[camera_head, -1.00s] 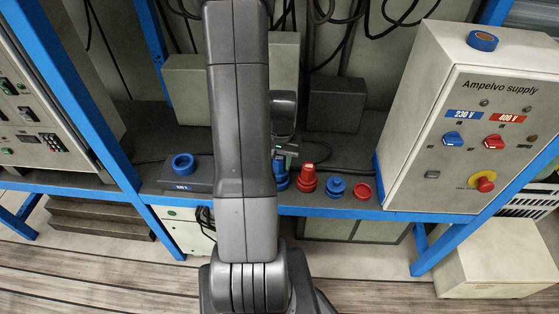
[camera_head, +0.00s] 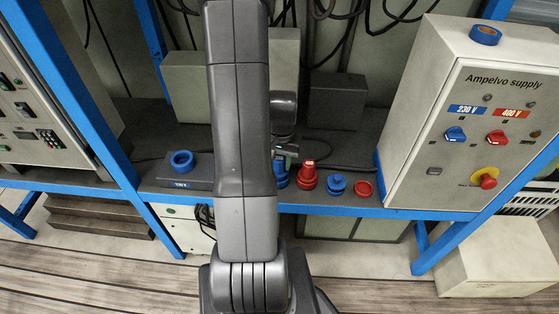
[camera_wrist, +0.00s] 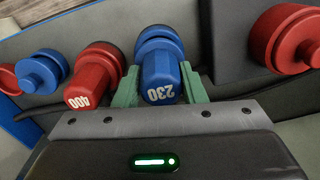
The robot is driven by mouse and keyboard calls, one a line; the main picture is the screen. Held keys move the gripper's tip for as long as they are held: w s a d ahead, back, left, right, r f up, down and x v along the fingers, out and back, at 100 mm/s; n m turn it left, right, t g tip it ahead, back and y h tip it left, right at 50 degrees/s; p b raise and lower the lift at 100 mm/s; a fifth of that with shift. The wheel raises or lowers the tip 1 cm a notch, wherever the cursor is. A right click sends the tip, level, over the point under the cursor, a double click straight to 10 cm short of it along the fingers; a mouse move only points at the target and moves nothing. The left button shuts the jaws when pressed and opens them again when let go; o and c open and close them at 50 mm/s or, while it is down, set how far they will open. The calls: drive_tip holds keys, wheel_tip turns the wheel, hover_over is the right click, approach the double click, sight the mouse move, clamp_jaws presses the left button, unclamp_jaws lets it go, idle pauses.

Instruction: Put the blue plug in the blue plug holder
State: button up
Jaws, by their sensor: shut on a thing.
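The blue plug marked 230 (camera_wrist: 161,72) stands between the two green fingers of my gripper (camera_wrist: 159,92) in the wrist view. The fingers close on its sides. In the head view, the blue plug (camera_head: 281,181) is partly hidden by my arm, at the front of the dark shelf, and my gripper (camera_head: 284,155) is over it. The plug's underside is hidden.
A red plug marked 400 (camera_wrist: 92,80) stands close beside the blue one.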

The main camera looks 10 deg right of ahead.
drive_tip(key=shift+f+b, duration=0.6)
drive_tip(key=shift+f, duration=0.1)
idle(0.5)
drive_tip(key=o, duration=1.6)
drive_tip(key=shift+c, duration=0.2)
drive_tip(key=shift+r, duration=0.1)
drive_tip(key=shift+r+p, duration=2.85)
drive_tip(key=shift+r, duration=0.9)
drive_tip(key=shift+f, duration=0.2)
